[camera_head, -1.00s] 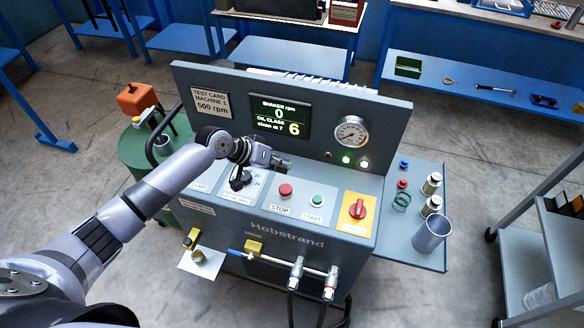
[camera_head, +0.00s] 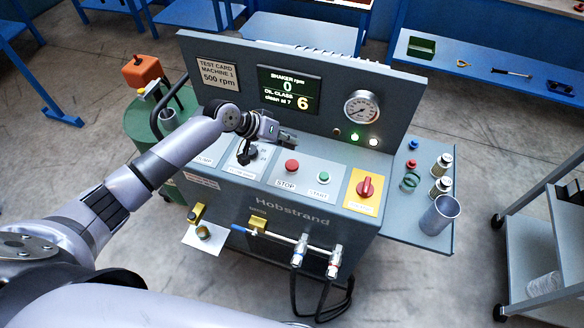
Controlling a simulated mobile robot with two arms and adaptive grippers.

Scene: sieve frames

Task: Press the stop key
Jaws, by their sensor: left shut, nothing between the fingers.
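The red STOP key (camera_head: 291,166) is a round button on a pale plate on the sloping panel of the Hobstrand machine (camera_head: 285,205). The green START key (camera_head: 323,177) is just right of it. My left gripper (camera_head: 290,138) is shut and empty. In the picture it shows just above the STOP key, apart from it, with its fingers pointing right. The key is in plain sight. The screen (camera_head: 288,90) reads shaker rpm 0 and oil class 6, with "clean at 7". My right gripper is out of view.
A red rotary switch (camera_head: 366,187) on a yellow plate sits right of START. A black knob (camera_head: 245,154) sits left of STOP, below my left wrist. A gauge (camera_head: 361,108) and two lit lamps are on the upright back. A side shelf (camera_head: 432,236) holds a metal cup and small jars.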

